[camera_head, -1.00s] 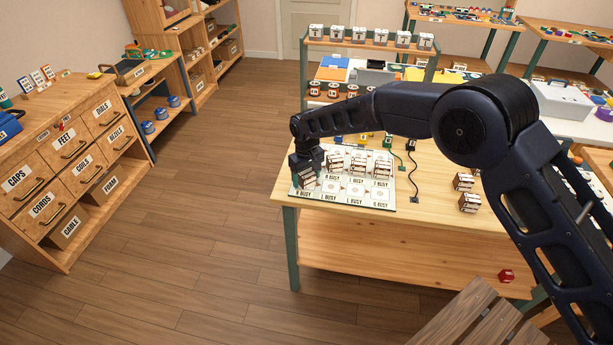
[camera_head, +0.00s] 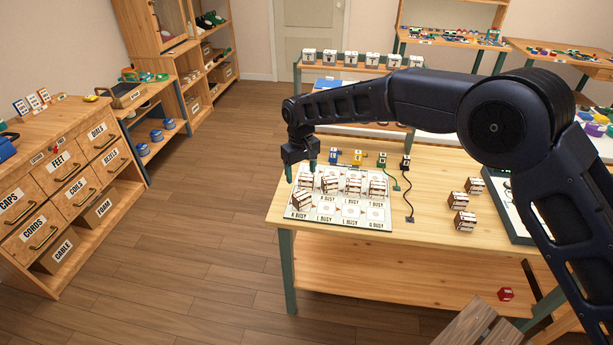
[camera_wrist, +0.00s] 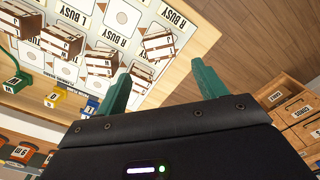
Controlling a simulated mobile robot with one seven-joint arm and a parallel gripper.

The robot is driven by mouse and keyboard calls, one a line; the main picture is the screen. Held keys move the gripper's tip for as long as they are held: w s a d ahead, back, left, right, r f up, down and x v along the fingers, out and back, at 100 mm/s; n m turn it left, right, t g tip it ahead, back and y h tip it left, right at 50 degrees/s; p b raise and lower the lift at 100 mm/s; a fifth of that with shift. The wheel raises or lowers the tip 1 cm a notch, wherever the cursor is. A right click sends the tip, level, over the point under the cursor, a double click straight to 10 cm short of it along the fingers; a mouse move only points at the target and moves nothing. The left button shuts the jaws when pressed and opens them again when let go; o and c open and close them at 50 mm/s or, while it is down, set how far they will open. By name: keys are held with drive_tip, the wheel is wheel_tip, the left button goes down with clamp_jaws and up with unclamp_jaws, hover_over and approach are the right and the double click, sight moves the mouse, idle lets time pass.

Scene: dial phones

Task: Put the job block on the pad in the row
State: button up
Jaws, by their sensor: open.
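A pale board (camera_head: 341,222) with printed pads and BUSY labels lies at the table's left end. Several white-and-brown blocks stand in a row on it, including one at the right (camera_head: 377,187). Another block (camera_head: 302,200) sits askew at the board's left, nearer the front; it appears to be the turned block in the wrist view (camera_wrist: 158,46). I cannot tell which one is the job block. My gripper (camera_head: 301,173) is open and empty above the board's left end. Its green fingers also show in the wrist view (camera_wrist: 160,73), apart from the askew block.
Blue (camera_head: 333,156), yellow (camera_head: 357,158), green and black pieces stand behind the board, some with cords. Three more blocks, one in front (camera_head: 465,221), stand at the table's right. The table between them and the board is mostly clear.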

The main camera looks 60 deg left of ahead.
drive_tip(key=shift+r, duration=0.15)
